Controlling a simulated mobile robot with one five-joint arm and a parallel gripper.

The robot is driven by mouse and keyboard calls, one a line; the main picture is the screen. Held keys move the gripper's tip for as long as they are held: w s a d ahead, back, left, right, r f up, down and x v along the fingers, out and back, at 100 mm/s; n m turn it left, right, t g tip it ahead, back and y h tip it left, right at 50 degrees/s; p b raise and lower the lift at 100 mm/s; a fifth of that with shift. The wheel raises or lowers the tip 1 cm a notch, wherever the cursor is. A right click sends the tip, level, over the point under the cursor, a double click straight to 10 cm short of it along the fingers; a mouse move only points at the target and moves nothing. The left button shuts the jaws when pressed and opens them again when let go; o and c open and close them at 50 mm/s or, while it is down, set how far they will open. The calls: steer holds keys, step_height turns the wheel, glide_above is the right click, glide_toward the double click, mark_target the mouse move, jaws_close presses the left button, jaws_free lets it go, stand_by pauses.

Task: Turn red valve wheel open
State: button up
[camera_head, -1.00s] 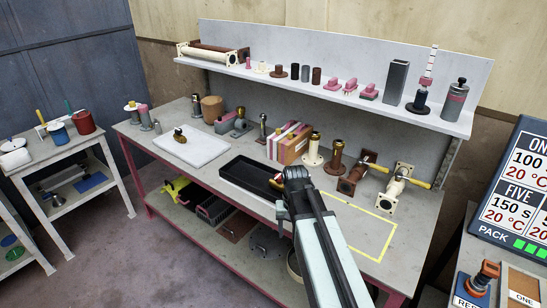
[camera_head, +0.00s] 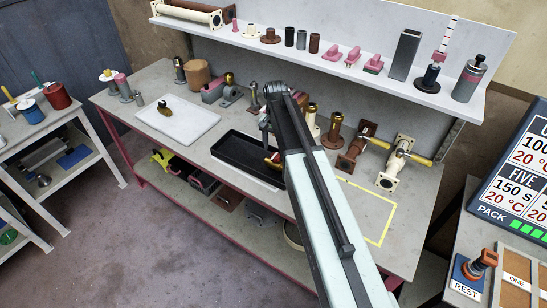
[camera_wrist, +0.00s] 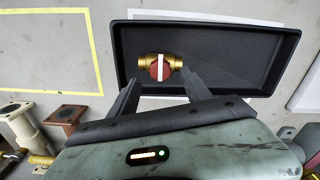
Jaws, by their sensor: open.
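The red valve wheel (camera_wrist: 155,70) has a white bar across it and sits on a small brass valve body (camera_wrist: 143,60). The valve lies in a black tray (camera_wrist: 220,28) near the tray's edge. In the head view the valve (camera_head: 273,158) is partly hidden behind my arm, and the tray (camera_head: 225,150) is on the bench. My gripper (camera_wrist: 160,88) is open and empty. In the wrist view its fingers point toward the valve, one on each side, just short of the wheel. I cannot tell how high they are above it. The gripper also shows in the head view (camera_head: 267,122).
A white board (camera_head: 180,121) lies left of the tray. Flanged pipe fittings (camera_head: 395,168) with yellow handles stand at the right. A yellow outlined area (camera_head: 378,243) on the bench right of my arm is empty. A shelf (camera_head: 330,58) with several parts runs above the bench.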

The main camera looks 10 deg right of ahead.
mark_target(275, 155)
step_height(275, 155, down, 4)
steer(key=b, duration=0.3)
steer(key=shift+s+f, duration=0.1)
steer(key=shift+f, duration=0.15)
steer(key=shift+r, duration=0.1)
jaws_close()
